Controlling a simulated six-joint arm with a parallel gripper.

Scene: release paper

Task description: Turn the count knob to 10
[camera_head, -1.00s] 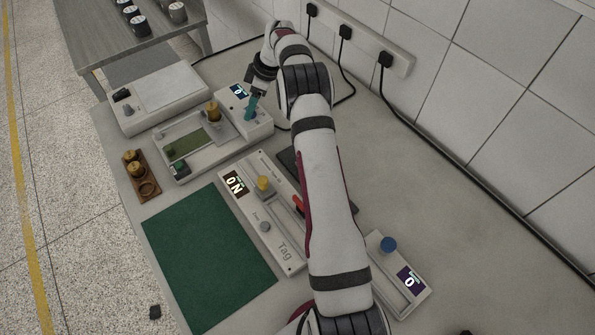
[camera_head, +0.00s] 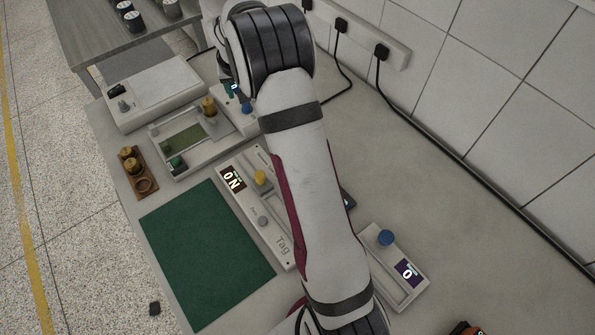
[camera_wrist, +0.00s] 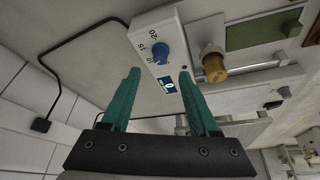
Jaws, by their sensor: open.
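The count knob (camera_wrist: 161,53) is blue and sits on a white panel beside printed numbers, of which 10, 15 and 20 show in the wrist view. A small lit display (camera_wrist: 165,86) next to it shows a digit, perhaps 0. In the head view the knob (camera_head: 247,107) stands at the right end of the far device. My gripper (camera_wrist: 158,73) has two teal fingers, spread apart with nothing between them. The knob appears beyond the fingertips, roughly in line with the gap, and not touched. In the head view my arm hides most of the gripper.
A Tag device (camera_head: 283,243) with a yellow knob and a green mat (camera_head: 205,255) lie nearer. Another blue-knobbed box (camera_head: 395,268) is at right. Power plugs (camera_head: 381,52) line the wall.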

